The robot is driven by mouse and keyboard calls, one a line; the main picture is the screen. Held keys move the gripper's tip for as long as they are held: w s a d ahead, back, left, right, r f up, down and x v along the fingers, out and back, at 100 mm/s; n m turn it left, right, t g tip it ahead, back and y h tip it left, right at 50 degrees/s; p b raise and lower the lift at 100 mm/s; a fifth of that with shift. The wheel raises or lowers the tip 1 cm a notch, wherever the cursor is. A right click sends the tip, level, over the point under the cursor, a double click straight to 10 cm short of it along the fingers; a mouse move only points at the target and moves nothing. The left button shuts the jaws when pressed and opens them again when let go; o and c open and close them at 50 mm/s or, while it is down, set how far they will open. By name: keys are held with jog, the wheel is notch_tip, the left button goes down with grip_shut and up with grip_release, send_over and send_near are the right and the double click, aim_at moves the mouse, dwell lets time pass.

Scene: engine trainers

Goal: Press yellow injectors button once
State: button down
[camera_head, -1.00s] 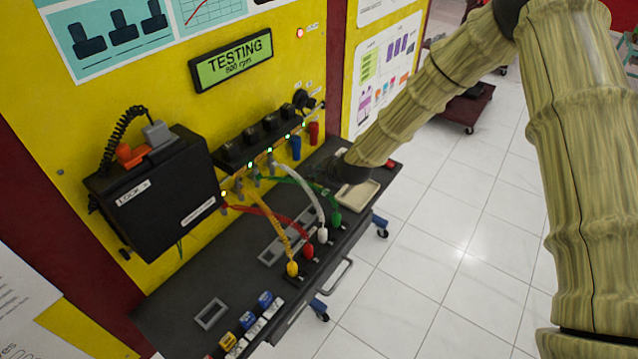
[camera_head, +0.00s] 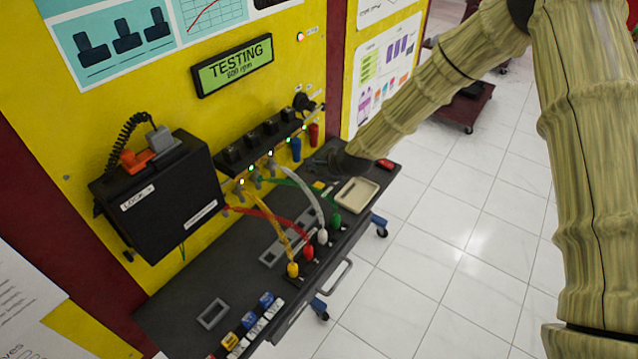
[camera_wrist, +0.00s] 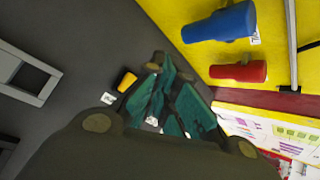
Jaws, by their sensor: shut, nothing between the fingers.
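A small yellow block, likely the yellow injectors button (camera_head: 319,186), sits on the dark bench top, left of a beige tray. It also shows in the wrist view (camera_wrist: 126,82), just left of my fingers, with a small white label near it. Its lettering is too small to read. My gripper (camera_head: 322,163) is low over the bench near the panel, partly hidden by my forearm. In the wrist view, its green-padded fingers (camera_wrist: 162,85) are shut and empty, apart from the yellow block in the picture. I cannot tell their exact height above the bench.
The beige tray (camera_head: 356,194) and a red button-like piece (camera_head: 385,164) are at the bench's right end. Blue (camera_head: 296,149) and red (camera_head: 314,133) cylinders stick out from the yellow panel. The display (camera_head: 232,65) reads TESTING.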

jog(key=shift+r+p, duration=0.5)
jog(key=shift+r, duration=0.85)
